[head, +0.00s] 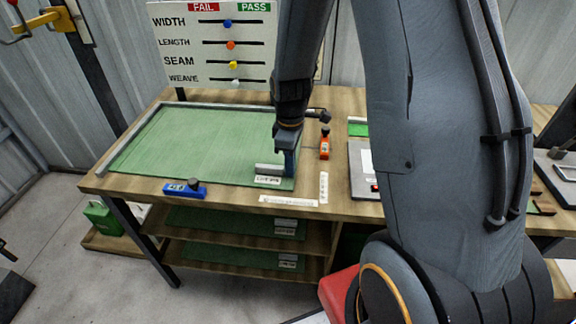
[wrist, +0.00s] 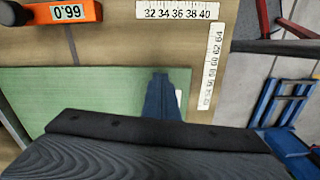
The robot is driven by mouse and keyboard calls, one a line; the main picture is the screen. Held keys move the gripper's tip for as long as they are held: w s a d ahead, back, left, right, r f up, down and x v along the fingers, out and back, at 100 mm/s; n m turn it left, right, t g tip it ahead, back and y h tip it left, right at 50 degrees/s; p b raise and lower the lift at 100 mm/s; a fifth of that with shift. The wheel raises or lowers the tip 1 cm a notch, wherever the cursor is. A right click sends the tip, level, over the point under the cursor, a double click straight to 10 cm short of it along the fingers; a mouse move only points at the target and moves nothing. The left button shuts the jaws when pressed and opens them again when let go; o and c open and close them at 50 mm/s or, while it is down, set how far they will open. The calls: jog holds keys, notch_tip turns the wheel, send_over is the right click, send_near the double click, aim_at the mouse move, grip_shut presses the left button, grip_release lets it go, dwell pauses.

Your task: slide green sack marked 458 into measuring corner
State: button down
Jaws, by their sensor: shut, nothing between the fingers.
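The green sack (head: 190,145) lies flat and long across the left bench top. A small white label (head: 268,181) sits near its right end; its print is too small to read. A grey rail (head: 222,106) runs along the sack's back edge, and another (head: 131,138) along its left end; they meet at the back left. My gripper (head: 290,165) points down at the sack's right end, its blue fingers shut and empty. In the wrist view the fingers (wrist: 163,98) stand over the green cloth (wrist: 90,85); I cannot tell whether they touch it.
White ruler strips lie at the bench's front (head: 289,201) and right (head: 324,187). A blue tool (head: 184,188) sits at the front edge, and an orange device (head: 325,143) right of my gripper. A board with coloured sliders (head: 212,45) stands behind. More green sacks (head: 230,222) lie on shelves below.

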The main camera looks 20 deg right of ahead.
jog(key=s+d, duration=0.1)
jog(key=d+r, duration=0.1)
jog(key=d, duration=0.1)
jog(key=shift+s+r, duration=0.15)
jog(key=shift+s, duration=0.25)
notch_tip(320, 180, up, 9)
jog(key=b, duration=0.1)
jog(key=shift+a+b, duration=0.15)
jog(key=shift+b, duration=0.15)
jog(key=s+a+m+t, duration=0.1)
jog(key=s+a+m, duration=0.4)
jog(key=s+m, duration=0.6)
jog(key=shift+a+f+b, duration=0.15)
jog(key=shift+f+b, duration=0.1)
jog(key=shift+b, duration=0.05)
